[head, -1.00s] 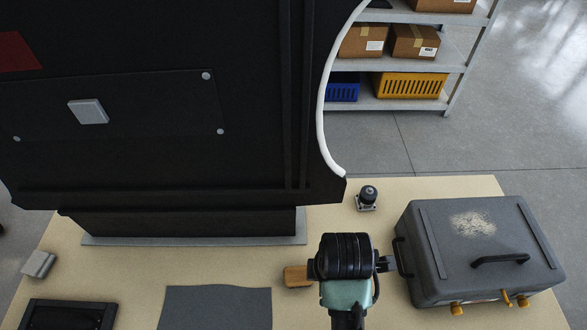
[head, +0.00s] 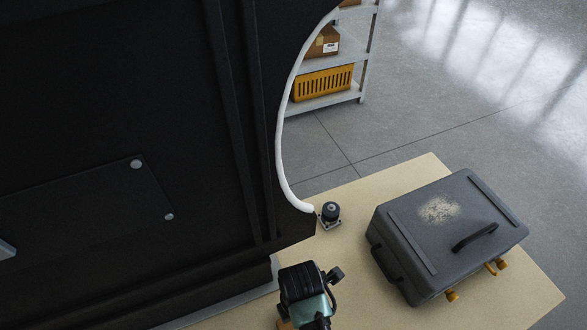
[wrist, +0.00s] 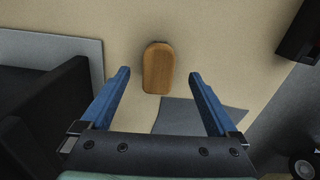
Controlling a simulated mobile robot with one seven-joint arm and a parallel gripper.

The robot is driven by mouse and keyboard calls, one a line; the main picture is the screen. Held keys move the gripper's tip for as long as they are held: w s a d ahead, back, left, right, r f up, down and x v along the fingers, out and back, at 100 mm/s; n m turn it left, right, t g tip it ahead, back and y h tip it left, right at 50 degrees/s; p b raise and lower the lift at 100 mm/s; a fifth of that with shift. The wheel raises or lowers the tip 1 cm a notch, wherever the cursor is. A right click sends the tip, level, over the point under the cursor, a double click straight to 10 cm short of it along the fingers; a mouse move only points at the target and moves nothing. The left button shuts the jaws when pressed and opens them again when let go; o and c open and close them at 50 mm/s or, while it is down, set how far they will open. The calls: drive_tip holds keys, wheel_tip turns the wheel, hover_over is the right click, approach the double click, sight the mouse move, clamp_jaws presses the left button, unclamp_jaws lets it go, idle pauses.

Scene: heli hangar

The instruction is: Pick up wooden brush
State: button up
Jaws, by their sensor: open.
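The wooden brush (wrist: 158,68) lies on the tan tabletop in the wrist view, its rounded brown back facing up. My gripper (wrist: 159,75) is open and empty, with one blue finger to the left of the brush and one to the right. The brush shows between the fingertips and reaches beyond them in the picture; I cannot tell the height gap. In the head view only a small bit of the brush (head: 284,324) shows at the bottom edge, and my wrist hides the fingers.
A grey case (head: 445,235) with handles and orange latches stands right on the table (head: 350,285). A small black-topped device (head: 330,214) sits near the far edge. A large black panel (head: 120,120) fills the left. A grey mat (wrist: 190,117) lies near the brush.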

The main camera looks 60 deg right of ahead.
drive_tip(key=shift+w+f, duration=0.1)
drive_tip(key=shift+f, duration=2.55)
drive_tip(key=c, duration=1.5)
